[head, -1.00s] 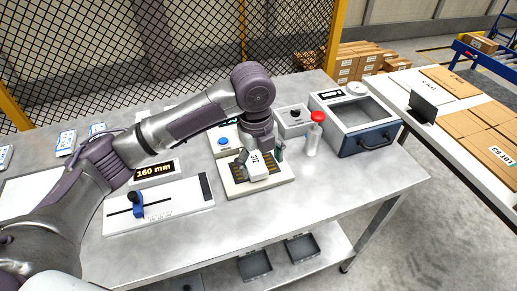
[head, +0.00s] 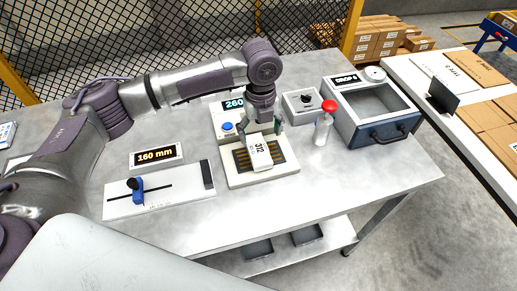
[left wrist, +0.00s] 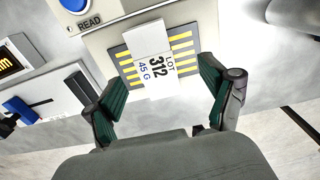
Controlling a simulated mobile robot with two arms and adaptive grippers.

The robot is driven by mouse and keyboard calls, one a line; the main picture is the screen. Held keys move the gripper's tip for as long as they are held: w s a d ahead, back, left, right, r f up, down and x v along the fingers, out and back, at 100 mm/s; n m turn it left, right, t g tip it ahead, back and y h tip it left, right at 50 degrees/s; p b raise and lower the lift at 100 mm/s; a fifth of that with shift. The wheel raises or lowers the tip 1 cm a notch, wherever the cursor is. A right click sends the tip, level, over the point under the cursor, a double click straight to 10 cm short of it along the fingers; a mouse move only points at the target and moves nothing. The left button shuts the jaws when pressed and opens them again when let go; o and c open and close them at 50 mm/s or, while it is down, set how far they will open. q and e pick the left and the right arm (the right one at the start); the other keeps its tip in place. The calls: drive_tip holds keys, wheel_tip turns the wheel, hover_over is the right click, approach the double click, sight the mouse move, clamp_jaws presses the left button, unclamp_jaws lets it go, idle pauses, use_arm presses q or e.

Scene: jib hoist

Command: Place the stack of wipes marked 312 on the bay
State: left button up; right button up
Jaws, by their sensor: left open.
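The stack of wipes (head: 260,154), a white packet marked 312, lies on the dark bay with yellow stripes (head: 243,162), set in a pale base. In the left wrist view the stack (left wrist: 157,62) shows "LOT 312" and "45 G", and yellow stripes of the bay (left wrist: 183,45) show on both sides of it. My left gripper (head: 264,126) is open, just above and behind the stack. In the wrist view its green-padded fingers (left wrist: 163,97) are spread wide, with a gap to the stack. My right gripper is not in view.
A slide gauge (head: 160,191) and a 160 mm sign (head: 156,156) are left. The front tabletop is clear.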

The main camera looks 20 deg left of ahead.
sight(258, 148)
use_arm(q)
drive_tip(key=f, duration=0.1)
drive_tip(key=s+f+p, duration=0.1)
drive_tip(key=f, duration=0.1)
drive_tip(key=shift+s+a+f, duration=0.15)
drive_tip(key=shift+s+f, duration=0.05)
drive_tip(key=shift+w+f, duration=0.15)
drive_tip(key=shift+f, duration=0.55)
drive_tip(key=shift+r, duration=0.1)
drive_tip(key=c, duration=1.3)
